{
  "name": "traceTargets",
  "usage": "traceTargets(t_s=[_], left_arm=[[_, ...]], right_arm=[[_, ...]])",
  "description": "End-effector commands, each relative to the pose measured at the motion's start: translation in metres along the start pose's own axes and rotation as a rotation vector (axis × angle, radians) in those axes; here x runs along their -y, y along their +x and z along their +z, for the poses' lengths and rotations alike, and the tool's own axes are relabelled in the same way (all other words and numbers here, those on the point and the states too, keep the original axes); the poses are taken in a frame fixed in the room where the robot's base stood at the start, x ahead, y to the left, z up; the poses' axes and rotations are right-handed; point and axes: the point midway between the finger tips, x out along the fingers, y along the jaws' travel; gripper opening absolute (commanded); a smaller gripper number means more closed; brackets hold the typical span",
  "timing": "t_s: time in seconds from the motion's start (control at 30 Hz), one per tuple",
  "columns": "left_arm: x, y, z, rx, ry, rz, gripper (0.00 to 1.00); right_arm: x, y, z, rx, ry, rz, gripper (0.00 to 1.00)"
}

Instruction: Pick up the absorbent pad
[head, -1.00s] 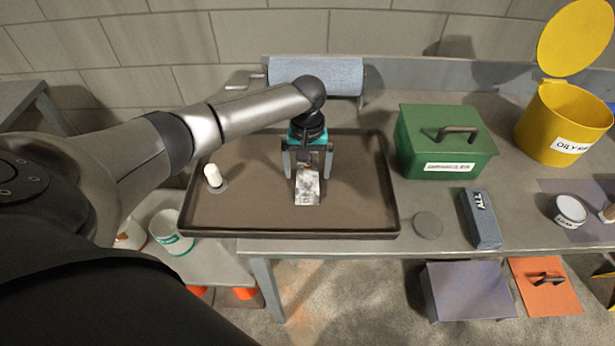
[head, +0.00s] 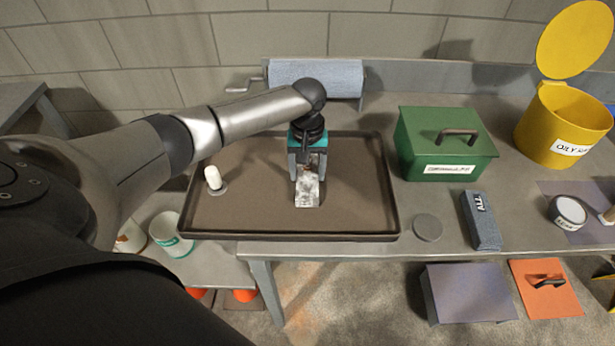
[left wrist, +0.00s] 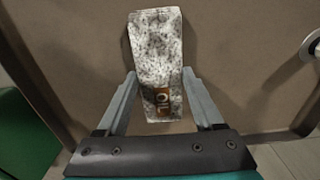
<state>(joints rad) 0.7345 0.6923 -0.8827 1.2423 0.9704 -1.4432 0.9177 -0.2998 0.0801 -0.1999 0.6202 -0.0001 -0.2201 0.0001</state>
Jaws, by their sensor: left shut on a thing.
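The absorbent pad (head: 308,191) is a folded, speckled grey-white strip in the tray (head: 250,215). In the left wrist view the pad (left wrist: 156,45) shows a brown patch lettered "OIL" near its lower end. My left gripper (head: 307,172) points down over the tray and is shut on the pad. In the left wrist view the gripper's fingers (left wrist: 160,76) press on both long sides of the pad. The pad appears at or very near the tray floor; I cannot tell whether it is clear of it. My right gripper is out of view.
A white cylinder (head: 213,178) stands in the tray's left part. To the right are a green lidded box (head: 430,150), a grey disc (head: 428,227), a blue-grey block marked "ALL" (head: 480,225) and an open yellow bin (head: 550,130). A blue roll (head: 300,78) stands behind the tray.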

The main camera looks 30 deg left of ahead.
Motion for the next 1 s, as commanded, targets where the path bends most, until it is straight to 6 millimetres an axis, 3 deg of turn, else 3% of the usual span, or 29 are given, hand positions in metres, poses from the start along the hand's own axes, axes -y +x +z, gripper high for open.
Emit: traceTargets(t_s=[0.23, 0.37, 0.8, 1.0], left_arm=[[0.000, -0.005, 0.000, -0.001, 0.000, 0.001, 0.07], [0.000, -0.022, -0.001, -0.002, 0.001, 0.002, 0.07], [-0.001, -0.143, -0.001, -0.004, 0.000, 0.003, 0.07], [0.000, -0.182, -0.001, -0.003, 0.000, 0.002, 0.07]], right_arm=[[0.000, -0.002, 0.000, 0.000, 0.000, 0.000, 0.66], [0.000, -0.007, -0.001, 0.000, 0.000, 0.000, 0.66], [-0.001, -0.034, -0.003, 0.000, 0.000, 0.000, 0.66], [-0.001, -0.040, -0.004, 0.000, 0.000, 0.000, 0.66]])
